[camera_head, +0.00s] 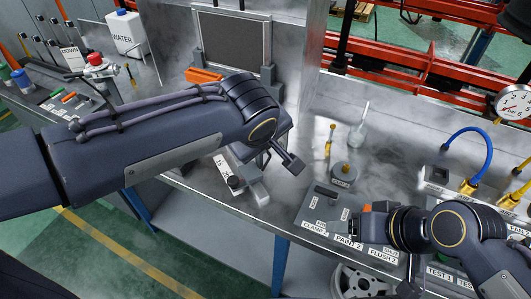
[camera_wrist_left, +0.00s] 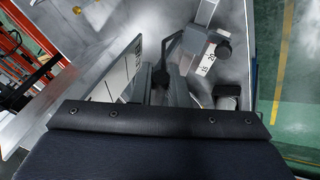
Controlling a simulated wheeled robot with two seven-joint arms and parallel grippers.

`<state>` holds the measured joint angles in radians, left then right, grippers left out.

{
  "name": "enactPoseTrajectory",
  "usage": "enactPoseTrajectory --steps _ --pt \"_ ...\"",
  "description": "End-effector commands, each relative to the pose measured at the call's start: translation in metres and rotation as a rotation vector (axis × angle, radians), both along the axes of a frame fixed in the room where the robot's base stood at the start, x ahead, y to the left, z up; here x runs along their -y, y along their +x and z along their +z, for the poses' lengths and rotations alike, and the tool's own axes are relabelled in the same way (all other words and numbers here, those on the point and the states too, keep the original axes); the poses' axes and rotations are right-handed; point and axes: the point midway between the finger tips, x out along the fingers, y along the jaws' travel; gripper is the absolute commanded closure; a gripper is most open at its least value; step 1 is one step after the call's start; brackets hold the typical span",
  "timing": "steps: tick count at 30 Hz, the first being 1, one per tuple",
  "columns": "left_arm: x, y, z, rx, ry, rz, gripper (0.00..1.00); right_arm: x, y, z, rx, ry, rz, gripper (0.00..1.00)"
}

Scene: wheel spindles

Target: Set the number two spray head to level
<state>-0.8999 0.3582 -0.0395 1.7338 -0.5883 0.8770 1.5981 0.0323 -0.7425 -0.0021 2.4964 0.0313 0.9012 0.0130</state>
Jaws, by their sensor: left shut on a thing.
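My left gripper (camera_wrist_left: 166,84) is shut on a slim dark lever (camera_wrist_left: 172,46), seen in the left wrist view; this looks like part of the spray head. In the head view my left forearm hides most of the grip, and a dark T-shaped end (camera_head: 290,163) sticks out beside it. Next to it is a pale bracket with a printed scale (camera_wrist_left: 208,62) and a grey knob (camera_wrist_left: 223,51); the scale (camera_head: 222,165) also shows in the head view. I cannot read a number two or any tilt on the head. My right gripper (camera_head: 366,216) is over the labelled panel; its fingers are unclear.
The panel (camera_head: 314,213) carries labels such as PAINT 2 and FLUSH 2. A blue hose (camera_head: 468,133) and a gauge (camera_head: 514,103) are at the right. The metal bench between the arms is partly clear.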

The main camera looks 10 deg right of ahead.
Motion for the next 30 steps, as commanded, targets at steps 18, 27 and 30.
enactPoseTrajectory --steps 18,27,30 --pt "0.000 -0.001 -0.012 0.090 0.039 0.001 1.00 0.000 0.000 -0.038 0.000 0.000 0.000 0.35" --pt "0.000 -0.001 -0.011 0.091 0.036 0.001 0.64 0.000 0.000 -0.038 0.000 0.000 0.000 0.35" --pt "0.000 -0.001 -0.010 0.091 0.035 0.001 0.64 0.000 0.000 -0.038 0.000 0.000 0.000 0.35"
